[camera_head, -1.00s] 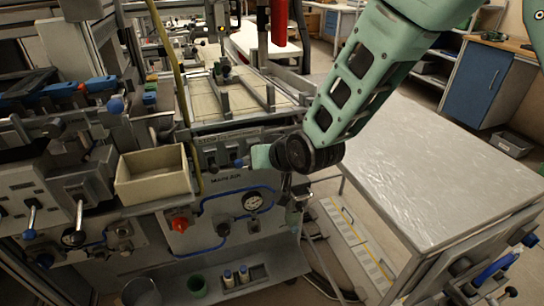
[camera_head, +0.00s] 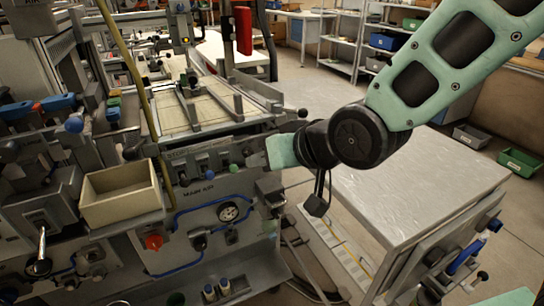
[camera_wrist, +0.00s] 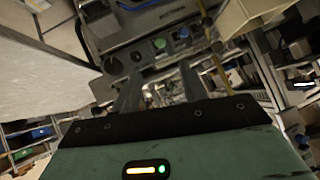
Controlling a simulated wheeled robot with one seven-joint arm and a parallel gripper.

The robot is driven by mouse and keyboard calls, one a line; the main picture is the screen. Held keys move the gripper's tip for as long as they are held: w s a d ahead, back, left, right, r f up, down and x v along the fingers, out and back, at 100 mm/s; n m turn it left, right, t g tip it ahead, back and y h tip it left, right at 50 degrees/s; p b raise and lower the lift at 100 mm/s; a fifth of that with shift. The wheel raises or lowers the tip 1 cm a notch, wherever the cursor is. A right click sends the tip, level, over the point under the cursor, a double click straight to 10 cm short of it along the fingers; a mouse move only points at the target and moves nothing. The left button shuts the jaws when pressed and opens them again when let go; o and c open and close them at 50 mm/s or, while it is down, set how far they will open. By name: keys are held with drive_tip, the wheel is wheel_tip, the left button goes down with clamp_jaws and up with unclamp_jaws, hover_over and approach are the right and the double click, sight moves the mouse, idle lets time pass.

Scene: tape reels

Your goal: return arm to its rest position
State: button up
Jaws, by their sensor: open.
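My arm (camera_head: 445,65) comes in from the upper right of the head view. It ends in a dark round wrist joint (camera_head: 358,137) with a teal hand part to its left, in front of the machine's right side. The fingers cannot be made out in the head view. In the wrist view my gripper (camera_wrist: 161,90) shows two grey fingers spread apart with nothing between them. They point towards machinery in the background.
The grey-topped table (camera_head: 425,190) stands right of and below my wrist. The machine panel (camera_head: 205,195) with gauge and blue hoses is on the left, beside a cream bin (camera_head: 120,195). Green bin (camera_head: 521,164) and shelves stand behind. Open floor lies beyond the table.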

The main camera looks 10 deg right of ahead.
drive_tip(key=shift+s+d+r, duration=0.15)
drive_tip(key=shift+s+r, duration=0.05)
drive_tip(key=s+d+n+g+h+p, duration=0.2)
drive_tip(key=s+d+g, duration=0.1)
drive_tip(key=s, duration=0.6)
drive_tip(key=s+d+r+n+g+h+p, duration=0.1)
drive_tip(key=s+d+n+g+h+p, duration=0.1)
drive_tip(key=s+g, duration=0.3)
drive_tip(key=s+d+h+p, duration=0.1)
drive_tip(key=s, duration=0.3)
drive_tip(key=shift+s+d+g, duration=0.15)
drive_tip(key=shift+s+g, duration=0.25)
